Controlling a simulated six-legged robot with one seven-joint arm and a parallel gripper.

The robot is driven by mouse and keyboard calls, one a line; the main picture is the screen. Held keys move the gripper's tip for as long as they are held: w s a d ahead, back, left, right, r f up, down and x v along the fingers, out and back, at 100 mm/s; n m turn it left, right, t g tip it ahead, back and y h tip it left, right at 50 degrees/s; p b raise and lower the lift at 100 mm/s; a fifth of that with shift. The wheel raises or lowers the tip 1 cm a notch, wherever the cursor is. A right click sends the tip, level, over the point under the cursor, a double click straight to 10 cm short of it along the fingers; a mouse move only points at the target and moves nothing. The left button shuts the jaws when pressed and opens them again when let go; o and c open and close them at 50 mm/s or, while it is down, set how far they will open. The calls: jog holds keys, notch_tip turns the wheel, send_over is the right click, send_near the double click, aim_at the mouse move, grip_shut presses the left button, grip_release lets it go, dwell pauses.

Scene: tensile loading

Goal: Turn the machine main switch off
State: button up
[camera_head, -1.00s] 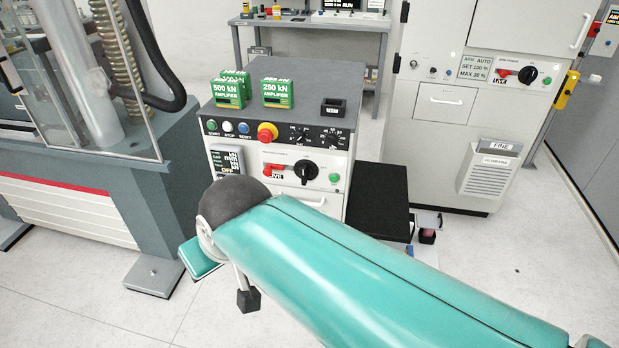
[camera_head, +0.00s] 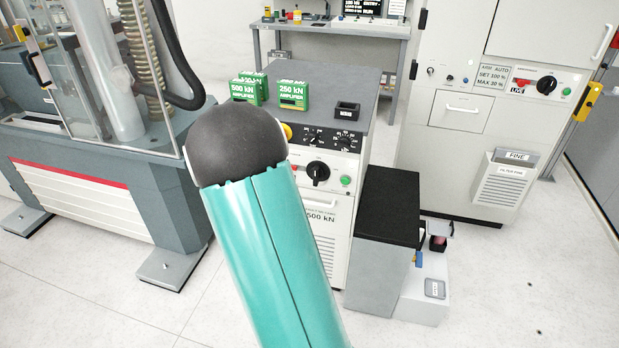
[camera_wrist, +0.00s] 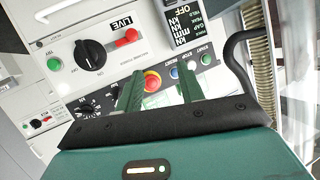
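The near console's black rotary switch (camera_head: 318,172) sits on its white front panel in the head view, beside a green button (camera_head: 345,181). In the wrist view the same black knob (camera_wrist: 90,54) is at upper left, with a red handle (camera_wrist: 127,38) marked LIVE beside it. My gripper (camera_wrist: 161,74) is open and empty in the wrist view. Its two green fingers point at the panel, with the yellow-ringed red button (camera_wrist: 152,81) seen between them. Touching cannot be told. In the head view my arm hides the gripper and the panel's left part.
A similar black rotary switch (camera_head: 546,85) marked LIVE is on the right cabinet (camera_head: 450,150). Green amplifier boxes (camera_head: 293,95) stand on the console top. A glass-guarded machine (camera_head: 95,160) is at left. A black-topped block (camera_head: 388,205) stands right of the console. The front floor is clear.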

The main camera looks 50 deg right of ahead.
jog(key=s+d+f+m+g+h, duration=0.1)
jog(key=s+d+f+h, duration=0.25)
jog(key=d+f, duration=0.3)
jog(key=m+g+h, duration=0.1)
jog(key=g+h, duration=0.1)
jog(key=h, duration=0.1)
send_near(315, 177)
jog(key=x, duration=0.9)
jog(key=shift+w+d, duration=0.1)
jog(key=shift+d, duration=0.05)
grip_shut()
